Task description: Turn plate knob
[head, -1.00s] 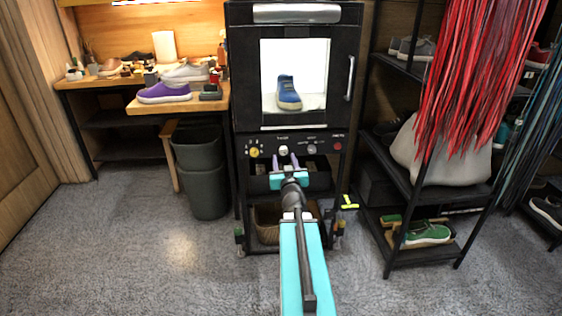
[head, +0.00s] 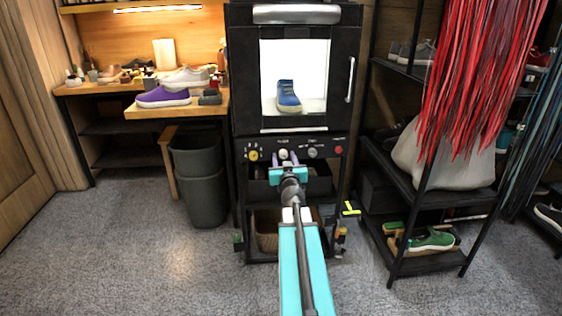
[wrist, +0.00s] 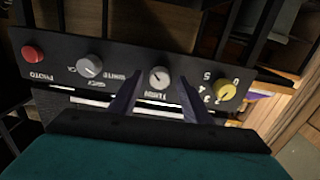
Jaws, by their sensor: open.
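The black control panel (head: 296,148) sits under the lit booth. Its pale middle knob (head: 283,154) is round, with a turn-type label that is hard to read; it also shows in the wrist view (wrist: 159,78), where the panel appears upside down. My gripper (head: 285,157) is open. In the wrist view its two dark fingers (wrist: 160,83) stand on either side of the middle knob, with gaps to it. I cannot tell whether the fingertips reach the panel. No plate is clearly visible; a blue sneaker (head: 288,96) stands inside the booth.
A yellow knob (wrist: 226,90), a grey knob (wrist: 90,65) and a red button (wrist: 33,53) share the panel. A grey bin (head: 200,180) stands at left, a shoe rack (head: 420,190) at right. The floor between is clear.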

